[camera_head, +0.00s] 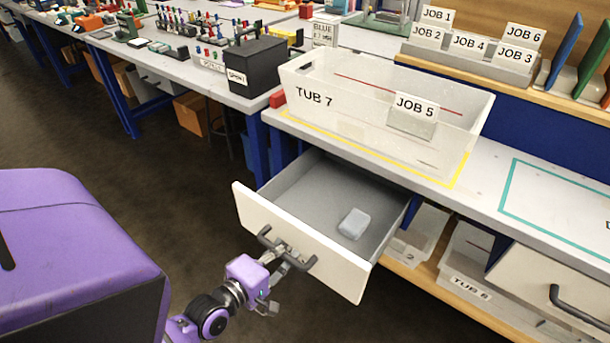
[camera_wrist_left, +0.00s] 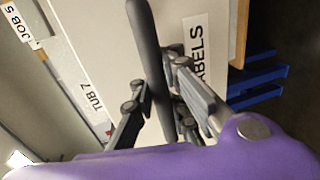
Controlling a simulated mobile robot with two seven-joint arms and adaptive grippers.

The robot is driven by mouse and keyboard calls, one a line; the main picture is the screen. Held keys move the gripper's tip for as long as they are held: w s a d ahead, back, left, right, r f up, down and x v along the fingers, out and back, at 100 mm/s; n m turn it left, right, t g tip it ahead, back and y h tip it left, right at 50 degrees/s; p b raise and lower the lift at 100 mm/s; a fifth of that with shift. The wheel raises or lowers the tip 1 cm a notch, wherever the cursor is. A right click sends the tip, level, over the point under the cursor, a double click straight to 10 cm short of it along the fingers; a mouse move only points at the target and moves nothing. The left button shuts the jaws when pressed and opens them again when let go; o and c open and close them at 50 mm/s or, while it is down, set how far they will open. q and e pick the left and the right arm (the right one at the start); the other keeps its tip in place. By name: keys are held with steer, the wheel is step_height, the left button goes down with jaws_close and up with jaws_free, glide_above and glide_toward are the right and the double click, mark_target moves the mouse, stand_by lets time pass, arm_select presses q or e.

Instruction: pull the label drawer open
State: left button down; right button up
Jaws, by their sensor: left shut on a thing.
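The label drawer (camera_head: 305,240) has a cream front and stands well out from under the bench in the head view. Its grey inside shows, with a small pale block (camera_head: 354,223) in it. My left gripper (camera_head: 284,254) is at the drawer's dark bar handle (camera_head: 308,264) and shut on it. In the left wrist view the handle (camera_wrist_left: 146,40) runs between the gripper's fingers (camera_wrist_left: 158,95), in front of a label (camera_wrist_left: 198,50) of which "ABELS" can be read. My right gripper is not in view.
Tub 7 (camera_head: 310,97), a clear tub with a JOB 5 card, stands on the bench above the drawer. Another closed drawer (camera_head: 555,285) is at the lower right. Tub 6 (camera_head: 470,285) sits on the low shelf. Dark floor (camera_head: 200,190) lies open in front of the drawer.

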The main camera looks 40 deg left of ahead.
arm_select(q)
steer(key=v, duration=0.3)
stand_by(0.4)
steer(key=c, duration=2.4)
jaws_free()
steer(key=o, duration=0.7)
steer(key=shift+s, duration=0.25)
steer(key=shift+c, duration=0.2)
steer(key=shift+f, duration=0.1)
steer(key=v, duration=1.2)
